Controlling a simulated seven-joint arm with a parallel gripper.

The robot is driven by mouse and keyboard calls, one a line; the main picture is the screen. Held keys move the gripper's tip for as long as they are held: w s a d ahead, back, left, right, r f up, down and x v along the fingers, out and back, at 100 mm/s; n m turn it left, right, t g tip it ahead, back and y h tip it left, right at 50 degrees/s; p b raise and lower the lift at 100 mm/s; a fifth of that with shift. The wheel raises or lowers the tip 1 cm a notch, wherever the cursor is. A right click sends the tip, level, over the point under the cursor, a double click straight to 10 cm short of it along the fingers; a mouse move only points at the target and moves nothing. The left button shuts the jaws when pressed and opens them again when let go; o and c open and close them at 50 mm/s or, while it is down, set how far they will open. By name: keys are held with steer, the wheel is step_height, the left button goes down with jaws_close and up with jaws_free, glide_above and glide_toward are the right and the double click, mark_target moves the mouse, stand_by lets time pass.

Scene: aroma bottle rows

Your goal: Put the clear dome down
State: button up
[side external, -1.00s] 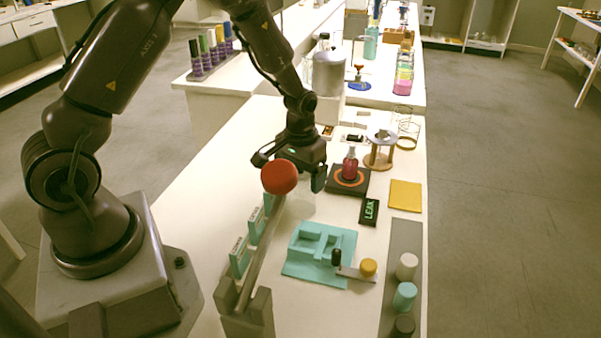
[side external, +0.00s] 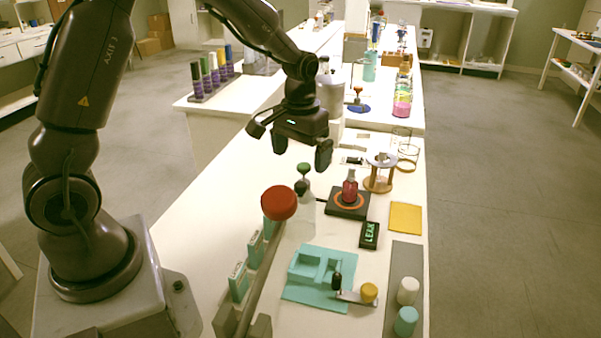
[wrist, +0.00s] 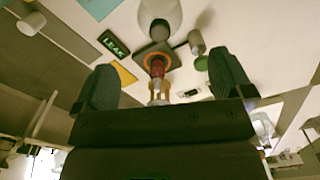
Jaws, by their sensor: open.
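The clear dome (side external: 307,213), pale and see-through with a dark knob on top, appears to stand on the white table, left of the black hot plate (side external: 346,211). The red ball (side external: 278,203) in front covers part of its left side. The dome also shows at the top edge of the wrist view (wrist: 161,14), cut off by the frame. My gripper (side external: 296,153) is above and behind the dome, open and empty, with its fingers clear of it. In the wrist view my gripper's fingers (wrist: 163,85) are wide apart with nothing held between them.
A red flask (side external: 350,188) stands on the hot plate. A green-topped item (side external: 303,172) is just behind the dome. The LEAK sign (side external: 369,235), yellow pad (side external: 405,217) and teal tray (side external: 318,272) lie nearby.

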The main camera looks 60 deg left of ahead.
steer(key=shift+r, duration=0.45)
steer(key=s+d+r+m+t, duration=0.2)
steer(key=s+d+r, duration=0.2)
steer(key=s+r, duration=0.3)
steer(key=s+d+r+m+t, duration=0.2)
steer(key=s+d+r+t, duration=0.1)
steer(key=s+r, duration=0.5)
steer(key=shift+s+d, duration=0.65)
steer(key=shift+s, duration=0.6)
steer(key=shift+s+d+m+t, duration=0.1)
steer(key=shift+s+m+t, duration=0.2)
steer(key=shift+s, duration=0.25)
